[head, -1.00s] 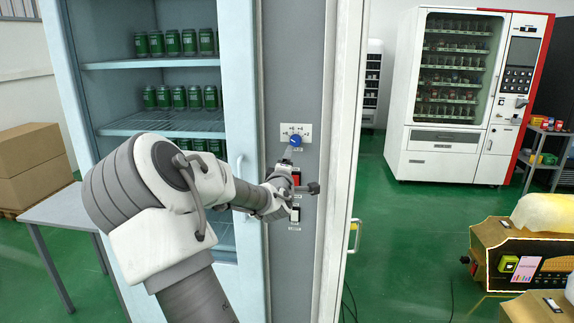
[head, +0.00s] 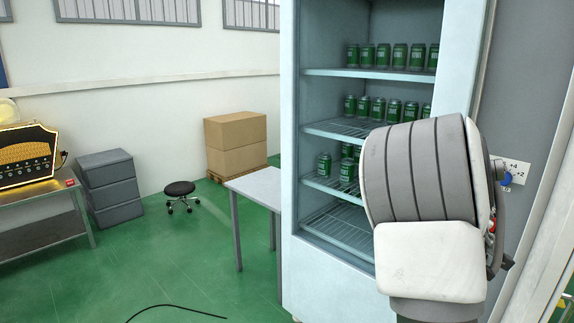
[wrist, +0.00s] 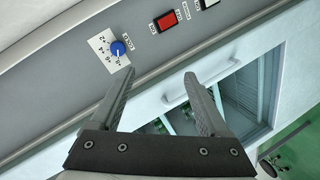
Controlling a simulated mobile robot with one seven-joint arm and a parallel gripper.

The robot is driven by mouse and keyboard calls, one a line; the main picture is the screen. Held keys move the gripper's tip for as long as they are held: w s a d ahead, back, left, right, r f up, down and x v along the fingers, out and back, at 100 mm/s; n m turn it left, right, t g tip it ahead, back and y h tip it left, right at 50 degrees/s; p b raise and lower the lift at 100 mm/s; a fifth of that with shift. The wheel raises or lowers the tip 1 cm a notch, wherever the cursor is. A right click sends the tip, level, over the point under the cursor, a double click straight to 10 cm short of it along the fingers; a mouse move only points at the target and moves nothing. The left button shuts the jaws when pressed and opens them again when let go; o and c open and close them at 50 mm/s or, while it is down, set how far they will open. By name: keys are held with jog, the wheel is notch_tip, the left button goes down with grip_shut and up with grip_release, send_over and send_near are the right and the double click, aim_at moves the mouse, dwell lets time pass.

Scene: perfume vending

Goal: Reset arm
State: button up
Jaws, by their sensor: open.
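My gripper (wrist: 158,98) shows in the wrist view with its two fingers spread apart and nothing between them. It is in front of the grey control panel and the fridge door. A blue knob (wrist: 118,48) on a white dial plate (wrist: 103,44) is on the panel, beyond the left finger and apart from it. The knob also shows at the right of the head view (head: 506,179). A red switch (wrist: 166,21) is beside the knob. In the head view my arm covers part of the fridge, and the gripper is hidden behind it.
The tall fridge (head: 289,130) holds green cans (head: 385,55) on its shelves. A table (head: 250,187) stands to its left. Cardboard boxes (head: 235,145), a black stool (head: 180,189) and grey drawers (head: 110,185) are further left. The green floor between is open, with a black cable (head: 178,307) on it.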

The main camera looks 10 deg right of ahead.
jog(key=s+a+m+g+y, duration=0.1)
jog(key=s+a+y, duration=0.35)
jog(key=a, duration=0.85)
jog(key=s+a+m+y, duration=0.25)
jog(key=a+y, duration=0.25)
jog(key=a, duration=0.8)
jog(key=s+a+g, duration=0.1)
jog(key=s+a, duration=0.5)
jog(key=s, duration=0.3)
jog(key=s+a+r+n+g+y, duration=0.1)
jog(key=s+a+g, duration=0.1)
jog(key=s+a, duration=0.4)
jog(key=s, duration=0.3)
jog(key=shift+a+r, duration=0.15)
jog(key=shift+a, duration=0.2)
jog(key=shift+y, duration=0.25)
